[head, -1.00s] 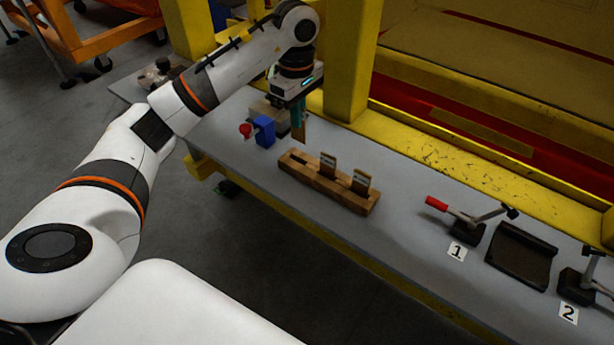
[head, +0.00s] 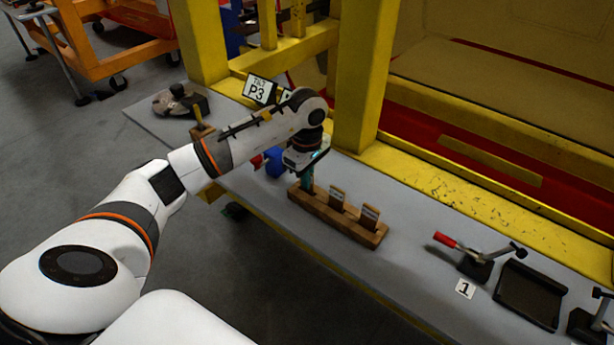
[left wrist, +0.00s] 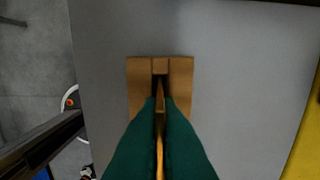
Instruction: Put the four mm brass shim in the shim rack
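The wooden shim rack (head: 335,222) stands on the grey bench. Two labelled brass shims stand upright in it, one near its middle (head: 337,198) and one near its right end (head: 369,215); I cannot read their labels. My left gripper (head: 307,184) points down at the rack's left end. In the left wrist view, its green fingers (left wrist: 160,103) are closed on a thin brass shim (left wrist: 160,132) above the rack (left wrist: 140,76), in line with its slot. The fingers hide most of this shim, and I cannot tell how deep it sits. My right gripper is out of view.
A blue block (head: 274,162) with a red knob stands behind the rack, partly hidden by my arm. A red-handled clamp (head: 468,257) and a dark tray (head: 530,292) are to the right. Yellow posts (head: 358,80) rise behind the bench. Bench between rack and clamp is clear.

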